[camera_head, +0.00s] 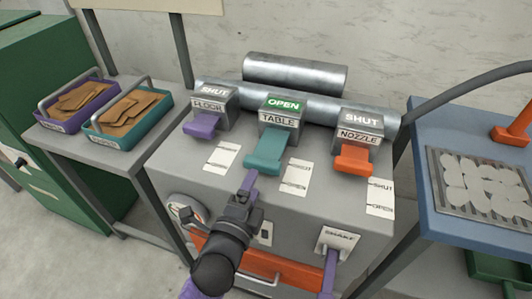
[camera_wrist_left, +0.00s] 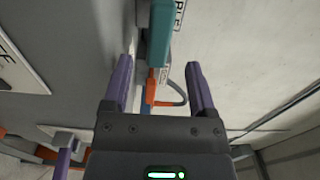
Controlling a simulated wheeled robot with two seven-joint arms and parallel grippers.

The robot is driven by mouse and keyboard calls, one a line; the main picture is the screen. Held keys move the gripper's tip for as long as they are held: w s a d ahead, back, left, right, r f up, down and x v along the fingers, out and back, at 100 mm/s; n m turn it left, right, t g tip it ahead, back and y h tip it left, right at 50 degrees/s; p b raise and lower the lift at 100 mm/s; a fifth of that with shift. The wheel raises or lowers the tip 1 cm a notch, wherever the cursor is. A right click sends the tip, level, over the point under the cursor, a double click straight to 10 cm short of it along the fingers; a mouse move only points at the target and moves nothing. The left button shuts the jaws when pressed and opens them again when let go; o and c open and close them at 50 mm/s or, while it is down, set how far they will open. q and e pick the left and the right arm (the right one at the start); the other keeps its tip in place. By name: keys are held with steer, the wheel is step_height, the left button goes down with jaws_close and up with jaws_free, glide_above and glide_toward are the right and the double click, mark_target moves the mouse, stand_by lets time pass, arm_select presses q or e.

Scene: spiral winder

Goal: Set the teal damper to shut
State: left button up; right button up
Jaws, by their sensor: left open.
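The teal damper (camera_head: 266,151) is the middle of three levers on the grey machine. The sign above it reads OPEN, over a TABLE label (camera_head: 280,119). Its handle sticks out toward me. My left gripper (camera_head: 251,182) is just in front of and below the handle's near end, with its purple fingers pointing at it. In the left wrist view the teal handle (camera_wrist_left: 161,32) shows ahead, in line with the gap between the two open fingers (camera_wrist_left: 160,72). Nothing is gripped, and contact cannot be told. My right gripper is not in view.
A purple FLOOR lever (camera_head: 201,124) and an orange NOZZLE lever (camera_head: 353,159), both signed SHUT, flank the teal one. A SHAKE plate (camera_head: 338,240) is below right. Trays (camera_head: 127,121) stand left; a blue table (camera_head: 445,225) stands right.

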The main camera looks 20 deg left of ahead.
mark_target(265, 158)
arm_select(q)
steer(key=w+b, duration=0.1)
steer(key=w, duration=0.2)
steer(key=w+b, duration=0.1)
steer(key=w, duration=0.3)
steer(key=shift+w+d+f, duration=0.15)
steer(key=shift+w, duration=0.55)
steer(key=c, duration=0.9)
jaws_close()
